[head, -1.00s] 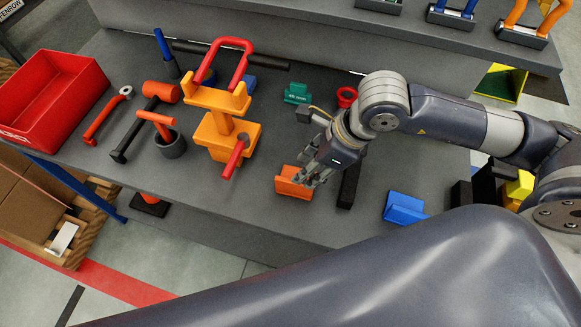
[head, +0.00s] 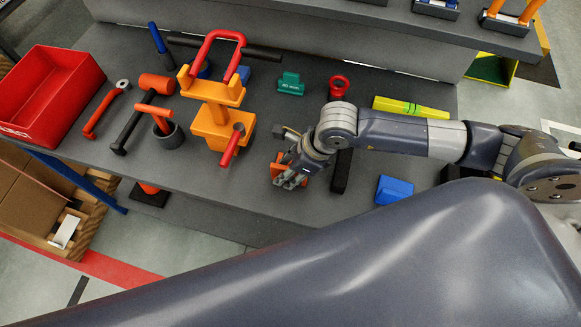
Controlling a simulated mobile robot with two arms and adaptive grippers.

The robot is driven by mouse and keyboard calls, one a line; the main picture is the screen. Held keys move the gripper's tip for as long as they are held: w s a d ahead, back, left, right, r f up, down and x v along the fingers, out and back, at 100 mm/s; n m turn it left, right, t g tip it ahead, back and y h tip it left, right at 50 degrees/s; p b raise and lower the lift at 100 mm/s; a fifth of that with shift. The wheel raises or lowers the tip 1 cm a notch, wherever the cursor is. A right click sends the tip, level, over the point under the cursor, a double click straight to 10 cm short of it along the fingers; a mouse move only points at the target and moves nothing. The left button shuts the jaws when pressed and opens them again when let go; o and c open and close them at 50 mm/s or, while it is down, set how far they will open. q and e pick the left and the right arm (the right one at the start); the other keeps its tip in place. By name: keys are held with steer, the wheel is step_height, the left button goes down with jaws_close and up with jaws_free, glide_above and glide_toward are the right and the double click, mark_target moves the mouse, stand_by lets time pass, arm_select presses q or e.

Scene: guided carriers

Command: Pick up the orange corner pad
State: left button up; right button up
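The orange corner pad (head: 277,165) is on the grey bench near its front edge, left of a black bar. My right gripper (head: 288,181), on the arm from the right, is at the pad, and its fingers overlap the pad's right and front parts. Much of the pad is hidden behind the fingers and wrist. I cannot tell whether the fingers are closed on it or only around it. My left gripper is not in view.
A yellow-orange stand (head: 211,121) with red handles is close on the left. A black bar (head: 341,171) and a blue corner pad (head: 394,190) lie on the right. A green block (head: 291,84) and red ring (head: 339,86) are behind. A red bin (head: 48,98) is far left.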

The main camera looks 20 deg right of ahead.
jaws_close()
steer(key=shift+r, duration=0.15)
